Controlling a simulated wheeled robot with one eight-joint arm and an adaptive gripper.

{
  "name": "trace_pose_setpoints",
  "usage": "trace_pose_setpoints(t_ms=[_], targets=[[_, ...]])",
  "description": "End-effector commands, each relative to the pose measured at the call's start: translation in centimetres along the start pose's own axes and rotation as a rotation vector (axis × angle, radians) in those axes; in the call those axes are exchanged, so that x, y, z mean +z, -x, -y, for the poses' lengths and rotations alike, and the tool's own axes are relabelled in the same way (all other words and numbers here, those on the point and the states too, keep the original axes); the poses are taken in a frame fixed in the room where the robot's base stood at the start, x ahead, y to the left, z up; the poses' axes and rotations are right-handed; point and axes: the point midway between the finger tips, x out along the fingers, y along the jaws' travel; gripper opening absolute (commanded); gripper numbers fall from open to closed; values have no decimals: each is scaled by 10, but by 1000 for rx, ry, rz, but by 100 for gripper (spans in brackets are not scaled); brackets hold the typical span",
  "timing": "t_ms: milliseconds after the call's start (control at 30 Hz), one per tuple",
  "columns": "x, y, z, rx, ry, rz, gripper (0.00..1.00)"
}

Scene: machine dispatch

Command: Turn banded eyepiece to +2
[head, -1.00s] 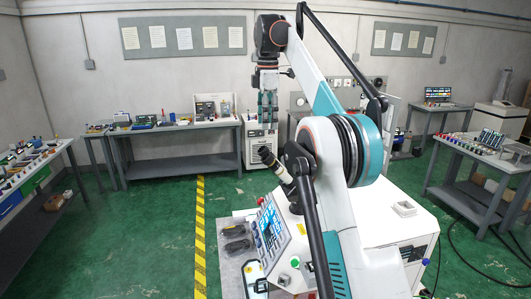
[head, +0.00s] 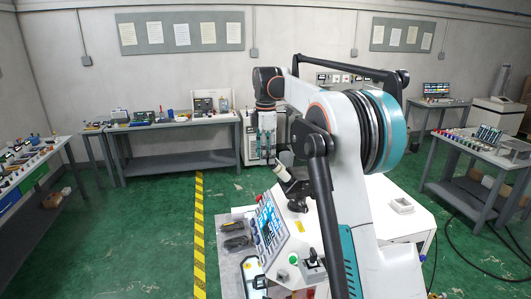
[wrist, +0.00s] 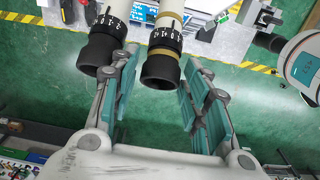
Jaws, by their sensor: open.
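The banded eyepiece (wrist: 164,60) is a white tube with a tan band, a black ring with white scale marks and a dark rubber end. In the wrist view it stands between the fingers of my open gripper (wrist: 161,75), with visible gaps on both sides. In the head view my gripper (head: 265,143) points down just above and left of the microscope's eyepieces (head: 284,174).
The microscope stands at a white machine with a tilted control panel (head: 270,226). A small white tray (head: 401,206) lies on the machine top. Workbenches stand along the left, back and right. Green floor with a yellow-black stripe (head: 199,230) is free at left.

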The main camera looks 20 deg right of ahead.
Motion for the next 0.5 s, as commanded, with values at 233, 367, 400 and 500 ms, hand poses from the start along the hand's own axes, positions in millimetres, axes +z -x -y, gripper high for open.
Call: trace_pose_setpoints(t_ms=[233,367,400,500], targets=[[0,-4,0,0,0,0,43],[0,-4,0,0,0,0,38],[0,-4,0,0,0,0,29],[0,-4,0,0,0,0,10]])
